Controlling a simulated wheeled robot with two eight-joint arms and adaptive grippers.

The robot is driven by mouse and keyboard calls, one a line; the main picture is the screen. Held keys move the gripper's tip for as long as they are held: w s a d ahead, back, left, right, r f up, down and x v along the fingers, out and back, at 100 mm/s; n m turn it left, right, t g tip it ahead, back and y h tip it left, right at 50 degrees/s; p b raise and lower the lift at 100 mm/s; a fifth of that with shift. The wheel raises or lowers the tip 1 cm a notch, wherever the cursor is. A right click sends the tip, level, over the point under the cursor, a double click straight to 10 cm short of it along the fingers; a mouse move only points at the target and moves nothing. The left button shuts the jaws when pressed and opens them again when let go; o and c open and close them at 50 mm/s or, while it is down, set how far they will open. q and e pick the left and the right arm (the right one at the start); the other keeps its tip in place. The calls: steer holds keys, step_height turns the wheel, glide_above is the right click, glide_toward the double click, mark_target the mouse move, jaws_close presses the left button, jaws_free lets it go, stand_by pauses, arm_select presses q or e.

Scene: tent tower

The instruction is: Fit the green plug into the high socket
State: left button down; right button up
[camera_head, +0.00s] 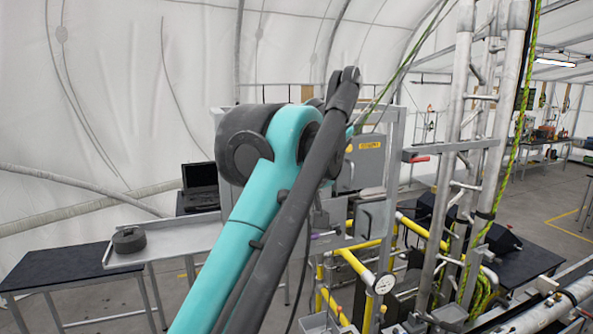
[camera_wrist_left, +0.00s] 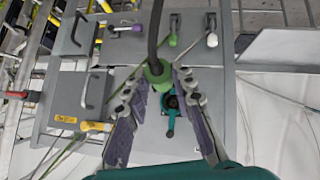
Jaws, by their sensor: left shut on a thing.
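In the left wrist view my left gripper (camera_wrist_left: 159,78) is shut on the green plug (camera_wrist_left: 157,70), held between its two fingertips. A thick dark cable runs from the plug to the top of the picture. Behind the fingers is a grey panel (camera_wrist_left: 222,95). A teal and dark fitting (camera_wrist_left: 171,102) shows between the fingers; I cannot tell if the plug touches it. I cannot tell which fitting is the high socket. In the head view my teal arm hides the plug, the gripper and much of the grey cabinet (camera_head: 398,128). My right gripper is not seen.
In the left wrist view, small green, white and purple-tipped fittings (camera_wrist_left: 125,28) line the panel edge, and a yellow connector (camera_wrist_left: 97,126) sits near a handled box (camera_wrist_left: 82,100). In the head view, metal ladder poles (camera_head: 455,130) stand right of the cabinet, yellow pipes (camera_head: 352,262) below.

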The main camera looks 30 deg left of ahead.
arm_select(q)
steer(key=shift+s+a+r, duration=0.15)
steer(key=shift+s+r, duration=0.25)
steer(key=shift+r, duration=0.4)
steer(key=shift+w+a+r+p, duration=0.1)
steer(key=shift+w+a+p, duration=0.2)
steer(key=shift+a+p, duration=0.2)
steer(key=shift+w+a+p, duration=0.55)
steer(key=shift+w+a, duration=0.9)
steer(key=shift+a, duration=0.1)
steer(key=shift+p, duration=0.55)
steer(key=shift+w+a+p, duration=0.4)
steer(key=shift+w+a, duration=0.5)
steer(key=shift+a, duration=0.15)
stand_by(0.5)
